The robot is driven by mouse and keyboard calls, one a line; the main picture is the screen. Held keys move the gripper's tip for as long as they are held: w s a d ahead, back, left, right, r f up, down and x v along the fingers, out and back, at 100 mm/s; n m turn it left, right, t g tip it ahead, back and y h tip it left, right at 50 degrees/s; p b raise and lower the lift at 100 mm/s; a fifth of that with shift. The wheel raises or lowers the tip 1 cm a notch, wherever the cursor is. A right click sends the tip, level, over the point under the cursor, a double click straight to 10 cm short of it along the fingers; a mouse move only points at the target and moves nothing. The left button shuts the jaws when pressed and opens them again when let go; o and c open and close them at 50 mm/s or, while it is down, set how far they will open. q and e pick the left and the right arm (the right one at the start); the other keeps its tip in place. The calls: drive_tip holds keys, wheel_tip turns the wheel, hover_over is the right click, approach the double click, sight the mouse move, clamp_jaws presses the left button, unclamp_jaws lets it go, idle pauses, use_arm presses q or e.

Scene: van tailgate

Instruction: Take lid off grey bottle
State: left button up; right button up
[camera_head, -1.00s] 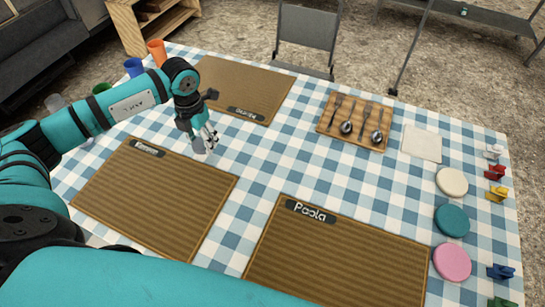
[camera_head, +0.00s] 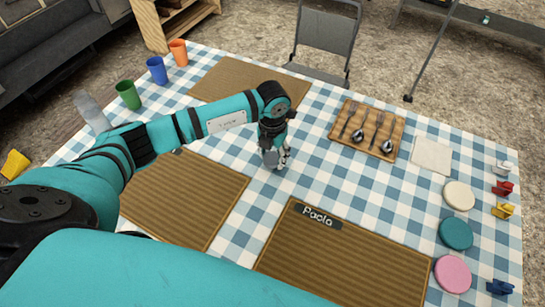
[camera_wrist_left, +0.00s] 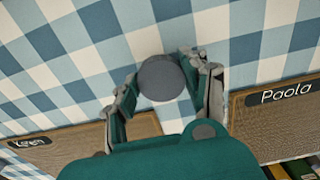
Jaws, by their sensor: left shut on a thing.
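My left gripper (camera_head: 279,162) is over the middle of the checked cloth, beside the right edge of the left-hand placemat. It is shut on a grey round object (camera_head: 270,158). In the left wrist view the object (camera_wrist_left: 161,78) shows as a plain grey disc between the fingertips of the gripper (camera_wrist_left: 160,84). I cannot tell whether this is the grey bottle, its lid or a cup, nor whether it touches the cloth. A tall translucent grey vessel (camera_head: 91,110) stands at the table's left edge, partly behind my arm. My right gripper is not in view.
Orange (camera_head: 178,52), blue (camera_head: 157,70) and green (camera_head: 128,95) cups line the left edge. The Paola placemat (camera_head: 340,260) is front right. A cutlery board (camera_head: 345,122), a napkin (camera_head: 432,154) and round discs (camera_head: 456,233) occupy the right side. Cloth between the placemats is free.

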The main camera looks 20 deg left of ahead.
use_arm(q)
wheel_tip(320, 180, down, 2)
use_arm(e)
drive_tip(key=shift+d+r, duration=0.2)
use_arm(q)
drive_tip(key=shift+f, duration=0.1)
drive_tip(key=shift+f, duration=0.15)
drive_tip(key=o, duration=1.3)
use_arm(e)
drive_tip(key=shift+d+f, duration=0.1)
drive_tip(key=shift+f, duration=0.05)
